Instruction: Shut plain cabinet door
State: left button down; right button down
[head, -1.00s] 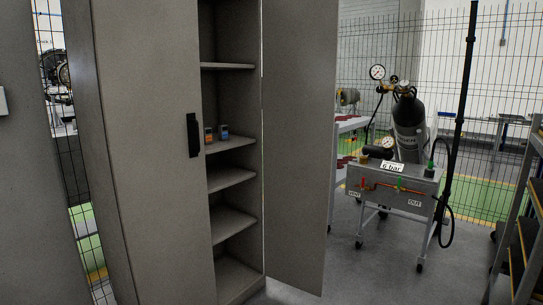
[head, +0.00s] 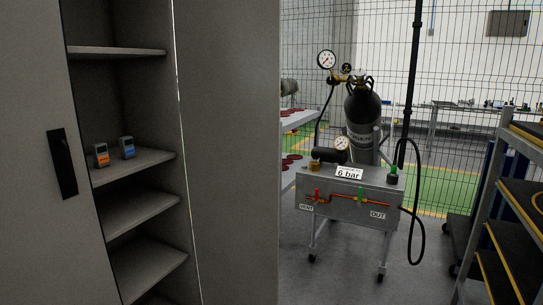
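The cabinet's plain right door (head: 232,150) has no handle on the face I see and stands swung open, its free edge near the middle of the head view. The left door (head: 35,200) with a black handle (head: 62,164) looks shut. Between them the open cabinet shows shelves (head: 140,212), with two small devices, one with an orange screen (head: 101,155) and one with a blue screen (head: 127,147), on one shelf. Neither of my grippers is in view.
A grey wheeled test cart (head: 345,195) labelled 6 bar stands right of the open door, with a dark gas cylinder (head: 362,115) behind it. A shelf rack (head: 490,220) stands at the far right. Grey floor (head: 345,285) is free in front of the cart.

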aim_at(229, 53)
jog(key=i, duration=2.25)
jog(key=u, duration=0.05)
